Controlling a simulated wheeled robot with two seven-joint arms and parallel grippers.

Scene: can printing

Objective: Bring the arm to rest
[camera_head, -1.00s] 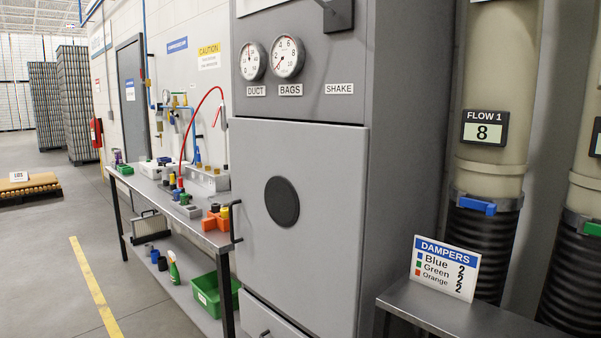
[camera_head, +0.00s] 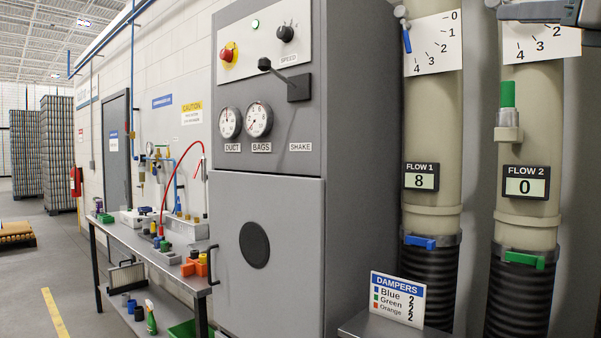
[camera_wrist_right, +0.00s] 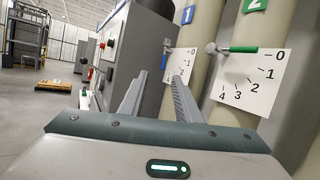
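My right gripper (camera_head: 545,12) shows only in part at the top right edge of the head view, in front of the second pipe's dial plate. In the right wrist view its two fingers (camera_wrist_right: 158,88) stand apart with nothing between them. Beyond them are the dial plate (camera_wrist_right: 250,80) and the green handle (camera_wrist_right: 240,49), which points at 0. In the head view the blue handle (camera_head: 407,40) on the first pipe points down toward the 4 side. My left gripper is not in view.
The grey cabinet (camera_head: 265,200) has a lever (camera_head: 285,77) and gauges. Two pipes (camera_head: 430,130) stand to its right, with displays reading 8 and 0. A dampers sign (camera_head: 397,300) stands on a low shelf.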

